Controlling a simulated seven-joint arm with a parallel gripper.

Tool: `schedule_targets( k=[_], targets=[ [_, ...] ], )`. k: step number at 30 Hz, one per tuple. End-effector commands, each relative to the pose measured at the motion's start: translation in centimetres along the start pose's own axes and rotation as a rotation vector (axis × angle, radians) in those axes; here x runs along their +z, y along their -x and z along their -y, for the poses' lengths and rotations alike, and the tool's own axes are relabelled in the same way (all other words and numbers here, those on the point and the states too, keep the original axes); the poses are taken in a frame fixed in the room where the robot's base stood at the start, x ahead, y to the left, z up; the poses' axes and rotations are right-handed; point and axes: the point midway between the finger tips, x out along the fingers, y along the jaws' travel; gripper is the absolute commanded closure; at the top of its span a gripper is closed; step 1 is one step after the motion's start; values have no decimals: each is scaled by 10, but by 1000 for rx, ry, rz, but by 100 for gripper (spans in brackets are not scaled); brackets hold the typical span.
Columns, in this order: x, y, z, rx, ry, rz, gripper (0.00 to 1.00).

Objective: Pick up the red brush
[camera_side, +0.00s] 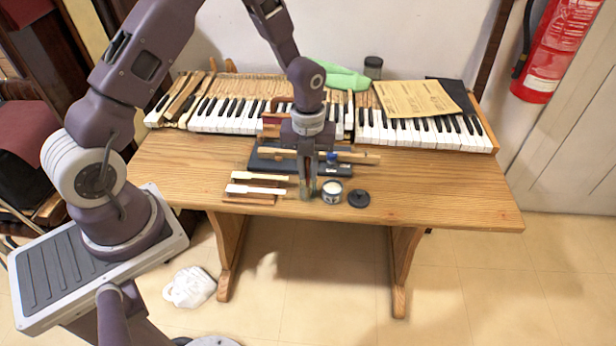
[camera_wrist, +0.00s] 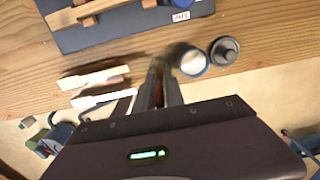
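My gripper (camera_side: 309,192) points down at the table's front edge, just left of a small open jar (camera_side: 331,193) with pale contents. In the wrist view my gripper's fingers (camera_wrist: 158,84) are close together with a narrow gap. A thin reddish-brown strip (camera_wrist: 156,70), which looks like part of the red brush, shows between the fingertips. In the side view the fingers mostly hide it, with only a small reddish trace beside them. I cannot tell whether the fingers press on it.
A round black lid (camera_side: 358,199) lies right of the jar. Loose wooden key pieces with white tops (camera_side: 257,189) lie to the left. A dark blue tray (camera_side: 268,163) with wooden parts is behind, before the piano keys (camera_side: 228,115). The table's right side (camera_side: 450,185) is clear.

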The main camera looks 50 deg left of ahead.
Motion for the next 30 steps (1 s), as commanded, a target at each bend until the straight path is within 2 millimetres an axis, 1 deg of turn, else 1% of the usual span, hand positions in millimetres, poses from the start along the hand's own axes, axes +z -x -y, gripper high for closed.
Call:
schedule_targets(
  k=[11,13,14,16,21,24,27,30],
  targets=[
    [0,1,0,0,0,0,100],
    [1,6,0,-2,1,1,100],
    [1,10,1,-3,2,2,100],
    [2,26,1,-4,1,4,100],
    [1,71,0,-4,2,4,100],
    [1,89,0,-2,2,3,100],
    [0,99,0,-1,1,1,100],
    [0,101,0,0,0,0,100]
  ],
)
